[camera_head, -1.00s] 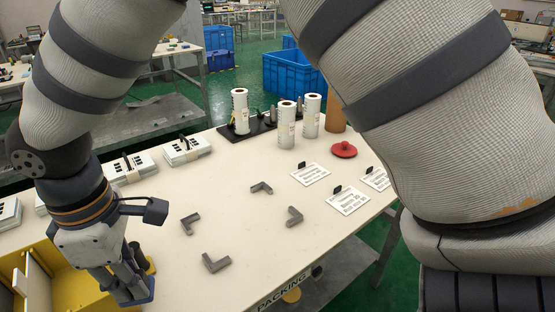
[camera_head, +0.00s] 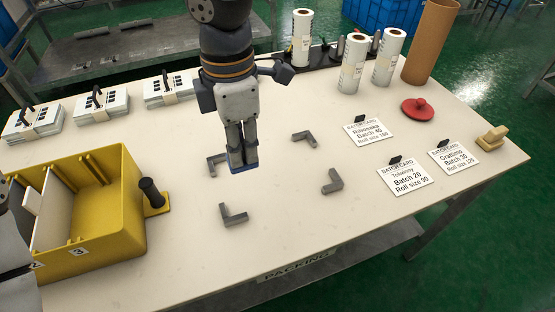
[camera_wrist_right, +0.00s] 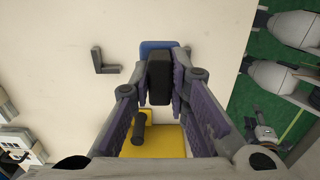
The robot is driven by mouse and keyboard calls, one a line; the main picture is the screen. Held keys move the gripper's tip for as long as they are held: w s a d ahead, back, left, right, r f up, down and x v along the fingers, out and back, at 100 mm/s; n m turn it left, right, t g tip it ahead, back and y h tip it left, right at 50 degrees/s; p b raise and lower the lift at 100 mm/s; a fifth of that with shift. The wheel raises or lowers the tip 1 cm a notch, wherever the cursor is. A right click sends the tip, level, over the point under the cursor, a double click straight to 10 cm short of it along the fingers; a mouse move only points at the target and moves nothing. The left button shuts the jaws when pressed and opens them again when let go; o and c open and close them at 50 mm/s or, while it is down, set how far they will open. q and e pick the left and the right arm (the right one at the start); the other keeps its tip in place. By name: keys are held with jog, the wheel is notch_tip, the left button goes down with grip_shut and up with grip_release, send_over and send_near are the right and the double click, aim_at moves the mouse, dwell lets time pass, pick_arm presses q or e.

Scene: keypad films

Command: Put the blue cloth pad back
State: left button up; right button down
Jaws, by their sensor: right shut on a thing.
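The blue cloth pad (camera_head: 243,168) hangs under my right gripper (camera_head: 241,147) in the head view. In the right wrist view, my right gripper (camera_wrist_right: 160,85) is shut on the pad's black handle (camera_wrist_right: 158,77), and the blue pad (camera_wrist_right: 160,46) shows beyond it. The pad is beside the left corner bracket (camera_head: 216,163), among several grey corner brackets on the white table (camera_head: 290,240). I cannot tell whether the pad touches the table.
A yellow bin (camera_head: 120,225) and a yellow tool with a black handle (camera_head: 153,195) are at left. Stacked white packs (camera_head: 100,107) lie behind.

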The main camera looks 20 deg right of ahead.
jog(key=w+d+f, duration=0.1)
jog(key=d+f, duration=0.1)
jog(key=w+d+f, duration=0.1)
jog(key=d+f, duration=0.1)
jog(key=w+d+f, duration=0.1)
jog(key=d+f, duration=0.1)
jog(key=shift+w+f+b, duration=0.15)
jog(key=shift+f+b, duration=0.15)
jog(key=f, duration=0.3)
jog(key=shift+w+d+f, duration=0.15)
jog(key=shift+d+f, duration=0.05)
jog(key=shift+f, duration=0.1)
jog(key=shift+r, duration=0.1)
jog(key=c, duration=1.5)
grip_release()
jog(key=shift+f, duration=0.2)
jog(key=shift+c, duration=0.2)
notch_tip(320, 180, up, 12)
jog(key=shift+r+p, duration=0.25)
jog(key=shift+p, duration=0.1)
jog(key=shift+f, duration=0.1)
